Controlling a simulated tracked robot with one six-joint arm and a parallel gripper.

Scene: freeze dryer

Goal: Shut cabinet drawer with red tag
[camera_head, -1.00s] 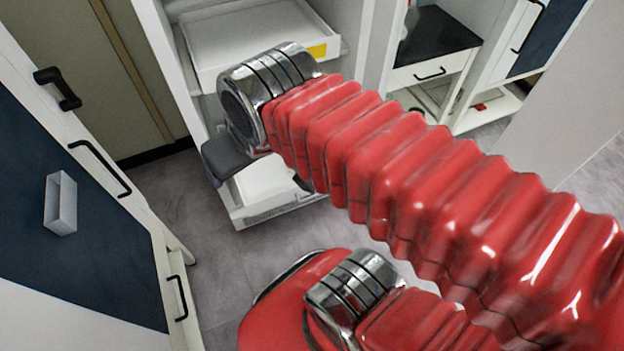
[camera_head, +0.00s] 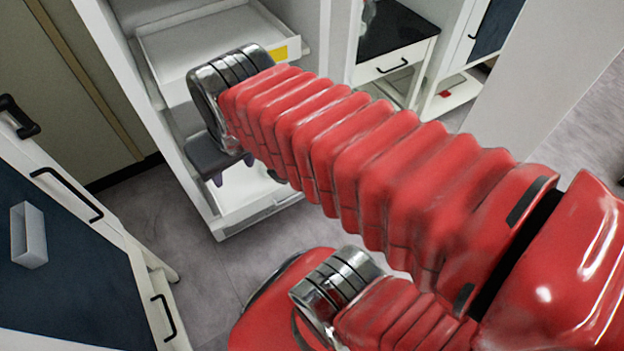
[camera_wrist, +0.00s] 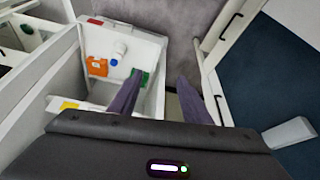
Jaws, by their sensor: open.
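The drawer with the red tag (camera_wrist: 95,21) is pulled out low in the white cabinet, its white front (camera_wrist: 125,30) at the top of the wrist view. Inside it are an orange item, a white bottle and a green item. The low drawer (camera_head: 262,212) also shows in the head view, partly hidden by my arm; its tag is not visible there. My gripper (camera_head: 232,172) is open and empty, its fingers pointing down above or beside this drawer. In the wrist view my gripper's (camera_wrist: 160,76) left finger overlaps the drawer and its right finger is over the gap beside it.
An upper drawer with a yellow tag (camera_head: 280,54) is also out, above the low drawer. A dark-panelled door (camera_head: 75,270) with black handles stands open at the left. A second white cabinet with a black top (camera_head: 395,45) is at the right. Grey floor (camera_head: 180,205) lies between.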

